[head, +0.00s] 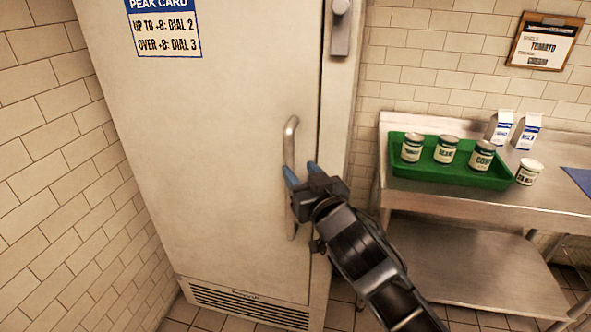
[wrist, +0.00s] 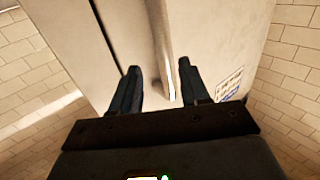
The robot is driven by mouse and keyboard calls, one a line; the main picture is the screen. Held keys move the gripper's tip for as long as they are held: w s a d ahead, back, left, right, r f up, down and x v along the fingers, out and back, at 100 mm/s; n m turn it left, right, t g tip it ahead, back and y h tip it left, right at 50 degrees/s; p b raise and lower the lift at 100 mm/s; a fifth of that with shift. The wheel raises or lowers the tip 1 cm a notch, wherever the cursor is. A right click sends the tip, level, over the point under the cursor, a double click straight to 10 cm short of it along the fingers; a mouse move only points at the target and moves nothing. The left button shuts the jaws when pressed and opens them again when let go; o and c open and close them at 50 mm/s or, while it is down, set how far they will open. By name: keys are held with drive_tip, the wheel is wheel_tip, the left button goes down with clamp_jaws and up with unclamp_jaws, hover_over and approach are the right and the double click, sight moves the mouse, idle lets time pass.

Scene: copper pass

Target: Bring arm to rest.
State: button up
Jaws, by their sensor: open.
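My gripper (head: 301,171) is at the end of my arm, in front of the tall off-white door (head: 210,150), by its vertical metal handle (head: 291,135). In the wrist view my gripper (wrist: 158,74) has its two dark fingers apart, with the handle (wrist: 165,60) showing between them. The fingers are not closed on the handle. I cannot tell whether a finger touches it. In the head view the fingertips look blue, and my gripper hides part of the handle. The door looks shut.
A clipboard (head: 545,42) hangs above. A tiled wall (head: 60,180) bounds the left; a card (head: 165,28) is on the door.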

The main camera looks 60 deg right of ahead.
drive_tip(key=shift+v, duration=0.8)
drive_tip(key=s+a+f+n+t+y, duration=0.1)
drive_tip(key=s+a+f+n+y, duration=0.3)
drive_tip(key=a, duration=0.3)
drive_tip(key=s+a+f+n+y, duration=0.1)
drive_tip(key=s+a+f+y, duration=0.15)
drive_tip(key=s+a, duration=0.4)
drive_tip(key=s+a+n+y, duration=0.1)
drive_tip(key=s+a+y, duration=0.1)
drive_tip(key=s+a, duration=0.3)
drive_tip(key=s+a+r+n+y, duration=0.1)
drive_tip(key=s+a, duration=0.4)
drive_tip(key=s, duration=0.5)
drive_tip(key=shift+g+y, duration=0.3)
drive_tip(key=shift+y, duration=0.35)
